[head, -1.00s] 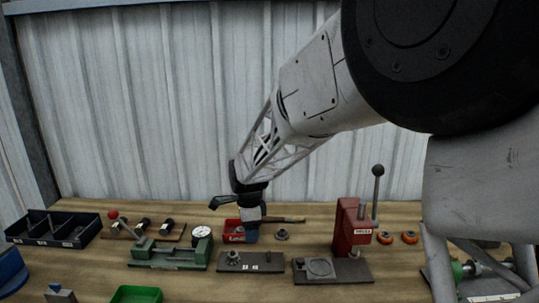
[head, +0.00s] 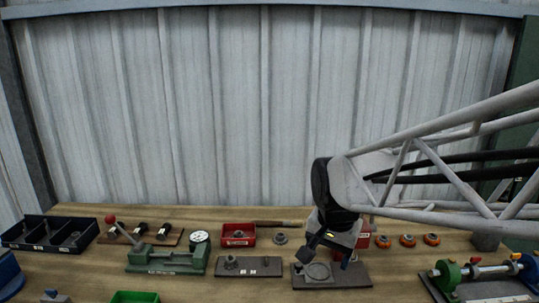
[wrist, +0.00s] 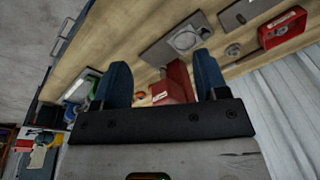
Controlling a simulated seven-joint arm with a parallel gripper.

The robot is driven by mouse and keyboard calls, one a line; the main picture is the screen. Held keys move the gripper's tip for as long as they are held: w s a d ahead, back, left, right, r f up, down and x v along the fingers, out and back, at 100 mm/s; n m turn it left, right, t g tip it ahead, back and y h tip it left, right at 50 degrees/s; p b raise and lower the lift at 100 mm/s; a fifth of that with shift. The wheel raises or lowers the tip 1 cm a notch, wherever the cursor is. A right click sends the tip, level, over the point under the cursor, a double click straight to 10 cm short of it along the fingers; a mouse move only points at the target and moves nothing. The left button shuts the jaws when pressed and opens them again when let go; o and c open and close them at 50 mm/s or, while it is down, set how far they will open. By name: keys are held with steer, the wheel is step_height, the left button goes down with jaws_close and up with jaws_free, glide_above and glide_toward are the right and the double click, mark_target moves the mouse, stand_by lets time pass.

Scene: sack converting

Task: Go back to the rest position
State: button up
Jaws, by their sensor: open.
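My gripper (head: 330,252) is above the bench at the right of centre in the head view, in front of the red press, hiding most of it. In the wrist view my gripper (wrist: 165,82) shows two blue fingers spread wide apart with nothing held between them. The red press (wrist: 179,80) shows beyond the gap between the fingers. The press's dark base plate (head: 352,276) lies just below my gripper in the head view. Whether the fingers touch anything there cannot be told.
The wooden bench (head: 300,217) carries a green fixture (head: 170,257), a red bin (head: 238,235), a grey plate (head: 250,266), a black divided tray (head: 48,234), several orange rings (head: 407,240) and a green-and-blue fixture (head: 480,270). A corrugated wall stands behind.

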steer(key=s+d+n, duration=0.3)
steer(key=s, duration=0.4)
steer(key=s+d+f+n, duration=0.1)
steer(key=s+d+n, duration=0.1)
steer(key=s, duration=0.6)
steer(key=shift+s+d+n+t, duration=0.15)
steer(key=shift+d+n+t, duration=0.25)
steer(key=shift+d, duration=0.2)
stand_by(0.6)
